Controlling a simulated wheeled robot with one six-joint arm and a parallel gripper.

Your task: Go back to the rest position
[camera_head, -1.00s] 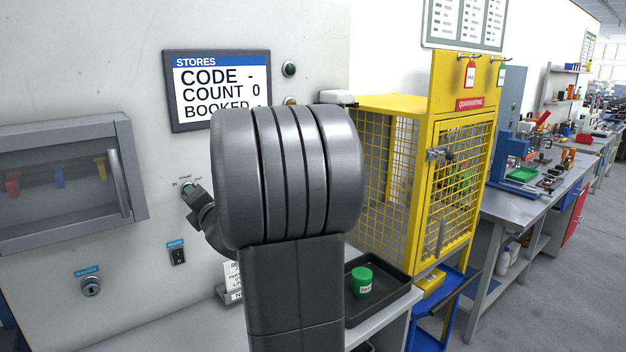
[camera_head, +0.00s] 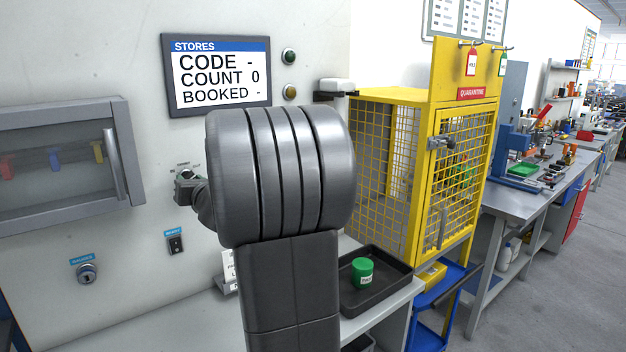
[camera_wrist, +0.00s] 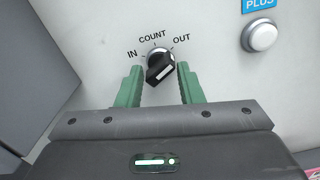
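The rotary selector knob (camera_wrist: 160,68) is black with a white line, on a pale panel marked IN, COUNT and OUT. Its handle lies slanted, from lower left to upper right. My gripper (camera_wrist: 158,85) has its two green fingers apart, one on each side of the knob, with gaps showing between fingers and knob. In the head view my gripper (camera_head: 186,188) is small at the panel, and my arm's grey links hide much around it. The screen (camera_head: 218,75) reads CODE -, COUNT 0, BOOKED -.
A glazed cabinet (camera_head: 122,150) sticks out at left. A black tray (camera_head: 385,296) with a green pot (camera_head: 362,271) stands right of my arm. A yellow mesh cage (camera_head: 412,100) is beyond it. A round white button (camera_wrist: 260,36) is right of the knob.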

